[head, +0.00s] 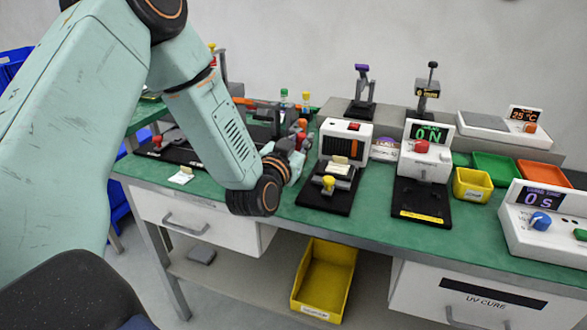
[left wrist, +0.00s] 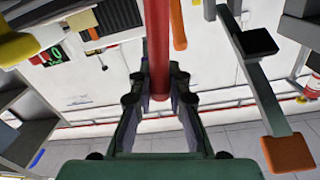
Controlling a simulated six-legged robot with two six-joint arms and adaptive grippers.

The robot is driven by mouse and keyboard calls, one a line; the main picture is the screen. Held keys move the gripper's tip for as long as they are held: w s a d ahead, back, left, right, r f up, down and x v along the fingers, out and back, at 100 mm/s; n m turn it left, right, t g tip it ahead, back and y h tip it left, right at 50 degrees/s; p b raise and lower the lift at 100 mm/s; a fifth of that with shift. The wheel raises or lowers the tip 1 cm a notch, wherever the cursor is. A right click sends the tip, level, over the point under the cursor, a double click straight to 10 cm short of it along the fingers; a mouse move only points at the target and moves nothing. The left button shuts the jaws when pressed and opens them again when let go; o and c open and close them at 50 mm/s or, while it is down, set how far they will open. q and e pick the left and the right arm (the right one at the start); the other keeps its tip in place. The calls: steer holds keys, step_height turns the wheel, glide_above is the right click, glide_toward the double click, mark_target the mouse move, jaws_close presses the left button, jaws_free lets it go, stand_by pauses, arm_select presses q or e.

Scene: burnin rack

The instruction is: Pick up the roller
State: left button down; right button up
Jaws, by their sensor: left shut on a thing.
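My left gripper (head: 292,160) reaches over the green bench beside the dark tool stand, left of the white unit with the yellow knob. In the left wrist view the left gripper (left wrist: 159,88) has its two dark fingers on either side of a red rod (left wrist: 158,45), and it is shut on it. I take this rod to be part of the roller; its far end runs out of the top of that view. In the head view the arm and gripper hide most of what is held. My right gripper is not in view.
The green bench (head: 330,223) carries a white unit (head: 345,142) with a yellow knob, a unit reading "ON" (head: 427,160), a yellow bin (head: 471,185) and a timer unit (head: 545,215). A large yellow bin (head: 325,280) sits on the shelf below.

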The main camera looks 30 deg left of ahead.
arm_select(q)
steer(key=shift+d+r, duration=0.15)
steer(key=shift+r, duration=0.45)
step_height(320, 180, up, 8)
steer(key=p, duration=0.3)
steer(key=shift+s+f, duration=0.1)
steer(key=shift+r+p, duration=0.3)
steer(key=shift+r, duration=0.15)
steer(key=shift+a+f+n+b, duration=0.45)
steer(key=shift+f+b, duration=0.55)
steer(key=shift+f, duration=0.5)
steer(key=shift+a+f+n+b, duration=0.3)
steer(key=shift+a+f+b, duration=0.25)
steer(key=shift+f+b, duration=0.75)
steer(key=shift+a+f+n+b, duration=0.45)
steer(key=shift+f+b, duration=0.3)
steer(key=shift+f, duration=0.95)
steer(key=shift+a, duration=0.1)
steer(key=c, duration=1.2)
jaws_free()
steer(key=shift+s, duration=0.1)
